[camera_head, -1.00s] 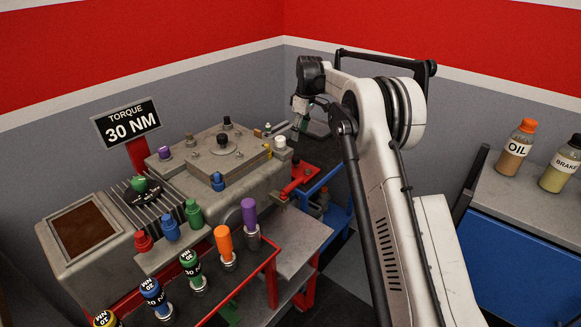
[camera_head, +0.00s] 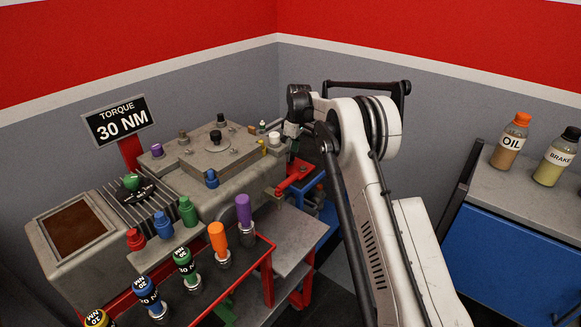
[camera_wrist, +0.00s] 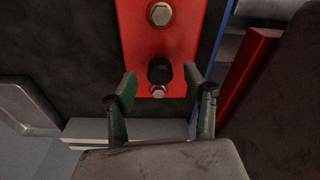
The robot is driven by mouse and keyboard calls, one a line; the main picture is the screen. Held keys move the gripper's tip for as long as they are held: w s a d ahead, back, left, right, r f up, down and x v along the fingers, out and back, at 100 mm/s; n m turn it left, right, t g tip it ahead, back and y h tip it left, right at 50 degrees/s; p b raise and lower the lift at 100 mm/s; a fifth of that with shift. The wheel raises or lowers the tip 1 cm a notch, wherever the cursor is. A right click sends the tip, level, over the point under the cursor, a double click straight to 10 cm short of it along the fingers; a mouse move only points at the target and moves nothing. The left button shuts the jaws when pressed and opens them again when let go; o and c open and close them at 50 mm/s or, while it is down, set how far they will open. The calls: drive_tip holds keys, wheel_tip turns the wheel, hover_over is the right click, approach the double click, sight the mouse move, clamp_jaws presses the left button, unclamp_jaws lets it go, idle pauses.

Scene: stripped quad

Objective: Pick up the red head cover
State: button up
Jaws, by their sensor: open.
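A flat red cover plate (camera_wrist: 188,38) with two hex bolts and a black knob (camera_wrist: 160,70) fills the upper middle of the wrist view. In the head view, a red part (camera_head: 290,181) at the right end of the engine block seems to be the same plate. My gripper (camera_wrist: 160,82) is open and empty, its green-padded fingers on either side of the knob in the picture. I cannot tell how far above the knob they are. In the head view, my gripper (camera_head: 293,146) hangs over the block's right end, its fingertips hard to make out.
The grey engine block (camera_head: 235,185) carries several coloured caps. A red-framed tray with several torque tools, including an orange one (camera_head: 217,238), stands in front. A red bar (camera_wrist: 246,70) lies right of the plate. Bottles (camera_head: 511,142) stand on the right cabinet.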

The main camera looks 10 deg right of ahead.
sight(291, 158)
wheel_tip(291, 158, down, 3)
drive_tip(key=shift+w+a+f, duration=0.1)
drive_tip(key=shift+a+f, duration=0.05)
clamp_jaws()
